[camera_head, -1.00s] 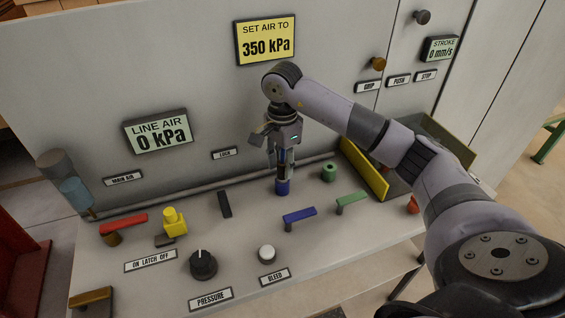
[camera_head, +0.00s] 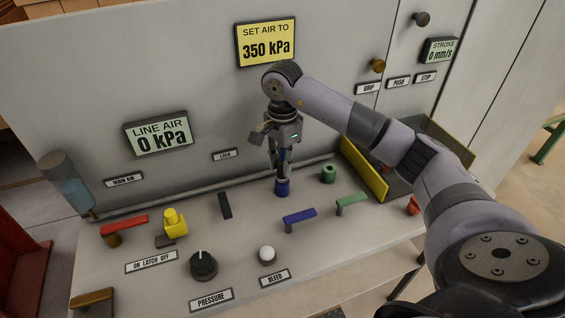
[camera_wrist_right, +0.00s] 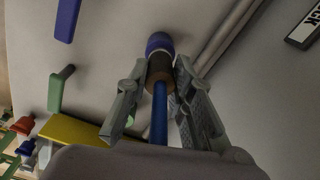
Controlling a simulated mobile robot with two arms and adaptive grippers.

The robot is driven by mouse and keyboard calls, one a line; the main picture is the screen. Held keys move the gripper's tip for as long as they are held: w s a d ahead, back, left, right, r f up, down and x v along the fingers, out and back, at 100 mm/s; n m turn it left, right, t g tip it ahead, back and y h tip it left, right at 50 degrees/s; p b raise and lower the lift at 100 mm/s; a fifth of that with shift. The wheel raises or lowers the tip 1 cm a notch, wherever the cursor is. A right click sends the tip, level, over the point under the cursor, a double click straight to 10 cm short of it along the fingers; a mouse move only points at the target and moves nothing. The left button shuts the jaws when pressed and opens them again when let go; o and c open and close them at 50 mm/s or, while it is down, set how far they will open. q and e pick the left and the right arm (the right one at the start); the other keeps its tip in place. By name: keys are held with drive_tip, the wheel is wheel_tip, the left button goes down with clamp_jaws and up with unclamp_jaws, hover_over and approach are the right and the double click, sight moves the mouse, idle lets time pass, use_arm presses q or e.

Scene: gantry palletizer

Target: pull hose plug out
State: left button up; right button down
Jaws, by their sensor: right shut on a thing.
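My right gripper (camera_head: 281,172) points down at the panel's sloping deck, over a blue socket (camera_head: 282,188). In the right wrist view its fingers (camera_wrist_right: 160,82) stand on either side of a dark, brown-ended hose plug (camera_wrist_right: 158,69) and are shut on it. The plug's far end meets the blue socket (camera_wrist_right: 159,42), and the two look joined. A blue hose (camera_wrist_right: 159,112) runs from the plug back between the fingers. In the head view the fingers hide most of the plug. My left gripper is not in view.
Blue (camera_head: 299,216) and green (camera_head: 351,200) levers stand right of the socket, a black lever (camera_head: 225,205) left. A green socket (camera_head: 328,173) and yellow-sided bin (camera_head: 364,168) are close by. The line air display (camera_head: 158,134) reads 0 kPa.

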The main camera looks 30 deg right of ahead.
drive_tip(key=shift+r+p, duration=1.25)
drive_tip(key=shift+r, duration=1)
wheel_tip(320, 180, up, 8)
drive_tip(key=p, duration=0.5)
drive_tip(key=shift+f, duration=0.1)
